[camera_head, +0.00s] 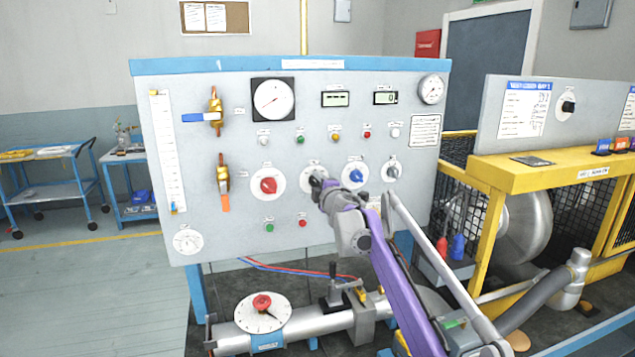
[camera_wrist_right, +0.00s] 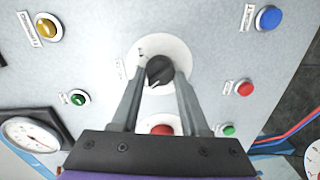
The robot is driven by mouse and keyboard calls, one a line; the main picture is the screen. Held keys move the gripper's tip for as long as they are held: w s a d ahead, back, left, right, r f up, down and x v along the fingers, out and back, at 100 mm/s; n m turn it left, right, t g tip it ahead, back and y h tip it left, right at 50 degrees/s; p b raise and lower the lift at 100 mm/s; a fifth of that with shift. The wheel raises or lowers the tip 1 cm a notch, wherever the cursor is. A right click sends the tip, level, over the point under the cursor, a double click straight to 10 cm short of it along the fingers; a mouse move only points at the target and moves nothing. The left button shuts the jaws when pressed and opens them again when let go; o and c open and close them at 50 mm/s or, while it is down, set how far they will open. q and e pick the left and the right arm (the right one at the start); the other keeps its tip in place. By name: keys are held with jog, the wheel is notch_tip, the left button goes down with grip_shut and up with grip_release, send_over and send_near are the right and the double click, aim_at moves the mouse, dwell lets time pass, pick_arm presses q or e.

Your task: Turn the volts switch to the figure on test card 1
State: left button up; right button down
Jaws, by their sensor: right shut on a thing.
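A black rotary switch (camera_wrist_right: 159,71) on a round white dial plate (camera_wrist_right: 172,50) sits on the grey panel. My right gripper (camera_wrist_right: 160,76) is shut on this switch, one finger on each side. In the head view my right gripper (camera_head: 318,184) reaches the middle of the panel and hides most of the switch; its dial plate (camera_head: 312,167) shows above. The small labels are too blurred to read, so I cannot confirm the volts marking or the set figure. A white card with a blue heading (camera_head: 524,108) hangs on the right-hand board; its figures are unreadable. My left gripper is out of view.
A red knob (camera_head: 268,185) is left of my gripper. A blue knob (camera_head: 355,175) and a grey knob (camera_head: 391,172) are close on its right. Small lamps, gauges and two brass valves share the panel. A pipe with a red-knobbed dial (camera_head: 262,312) lies below.

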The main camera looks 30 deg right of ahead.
jog(key=shift+n, duration=0.6)
jog(key=shift+c, duration=2)
grip_release()
jog(key=b+v, duration=0.1)
jog(key=v, duration=0.9)
jog(key=shift+s+a+b, duration=0.2)
jog(key=shift+s+b, duration=0.15)
jog(key=shift+s, duration=0.05)
